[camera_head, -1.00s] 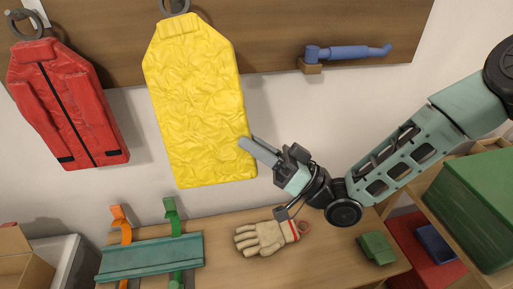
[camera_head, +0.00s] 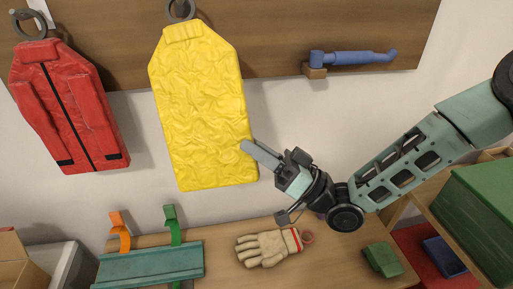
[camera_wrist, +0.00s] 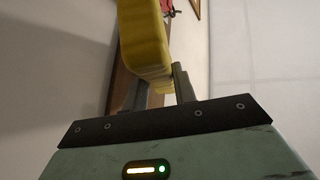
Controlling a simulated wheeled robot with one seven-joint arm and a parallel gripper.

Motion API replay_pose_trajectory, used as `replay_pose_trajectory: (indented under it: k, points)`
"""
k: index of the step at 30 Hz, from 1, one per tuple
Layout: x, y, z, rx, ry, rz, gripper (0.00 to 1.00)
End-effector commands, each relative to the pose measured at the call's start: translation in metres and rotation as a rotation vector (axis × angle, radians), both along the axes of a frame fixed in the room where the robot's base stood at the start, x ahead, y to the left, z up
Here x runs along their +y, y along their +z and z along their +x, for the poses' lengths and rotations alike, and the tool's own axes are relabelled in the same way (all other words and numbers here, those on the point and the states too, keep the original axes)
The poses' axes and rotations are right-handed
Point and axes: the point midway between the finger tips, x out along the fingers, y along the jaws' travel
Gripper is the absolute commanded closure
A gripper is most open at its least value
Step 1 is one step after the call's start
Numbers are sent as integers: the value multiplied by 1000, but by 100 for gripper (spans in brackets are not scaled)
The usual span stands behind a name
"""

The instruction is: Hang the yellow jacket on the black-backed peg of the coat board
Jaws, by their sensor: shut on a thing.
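The yellow jacket (camera_head: 203,110) hangs upright in front of the coat board (camera_head: 265,45), with a grey ring (camera_head: 180,10) at its top near the upper picture edge. Whether the ring is around a peg is hard to tell, and no black backing is clearly visible. My gripper (camera_head: 249,149) is at the jacket's lower right edge, shut on it. In the wrist view the jacket's yellow edge (camera_wrist: 146,45) is between the two fingers (camera_wrist: 158,92).
A red jacket (camera_head: 70,110) hangs at the left by a grey ring. A blue hook-shaped thing (camera_head: 350,57) is on the board's right. Below are a glove (camera_head: 265,248), a teal rack (camera_head: 150,265), a small green block (camera_head: 382,260) and a green crate (camera_head: 490,215).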

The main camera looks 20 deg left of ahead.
Motion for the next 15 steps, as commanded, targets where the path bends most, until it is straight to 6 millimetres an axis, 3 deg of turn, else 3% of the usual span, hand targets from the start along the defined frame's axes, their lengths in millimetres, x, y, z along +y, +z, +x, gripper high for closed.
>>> replay_pose_trajectory:
  k: [5,6,8,15]
  points:
    - [0,1,0,0,1,3,100]
    - [0,1,0,0,1,3,62]
    - [0,1,0,0,1,3,48]
    - [0,-1,0,1,0,-1,48]
